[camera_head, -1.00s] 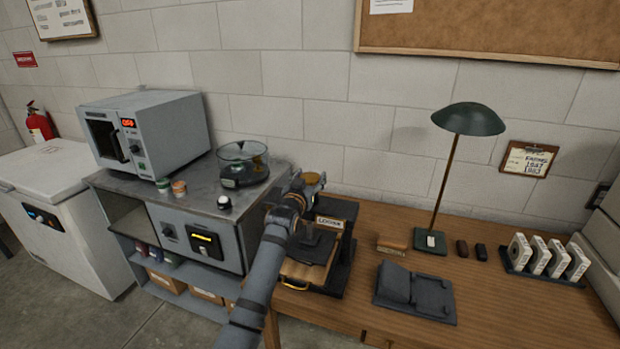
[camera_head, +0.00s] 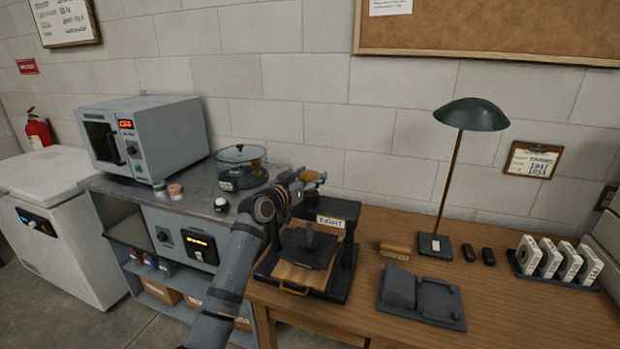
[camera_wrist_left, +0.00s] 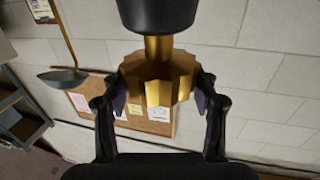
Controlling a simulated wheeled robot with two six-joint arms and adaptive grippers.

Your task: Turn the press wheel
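The press (camera_head: 352,245) is a black frame with a light label, standing at the left end of the wooden table. Its press wheel (camera_head: 309,176) is a small brass knob on top. In the left wrist view the brass, ridged wheel (camera_wrist_left: 158,82) sits between the two fingers of my left gripper (camera_wrist_left: 158,100). The finger pads look to bear on its two sides. In the head view my left gripper (camera_head: 298,186) reaches the wheel from the left and partly covers it. My right gripper is in neither view.
A green lamp (camera_head: 471,115), a dark grey stand (camera_head: 425,297) and a rack of white items (camera_head: 556,258) are to the right. A glass-lidded pot (camera_head: 240,168) and an oven (camera_head: 165,135) stand on the grey cabinet to the left.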

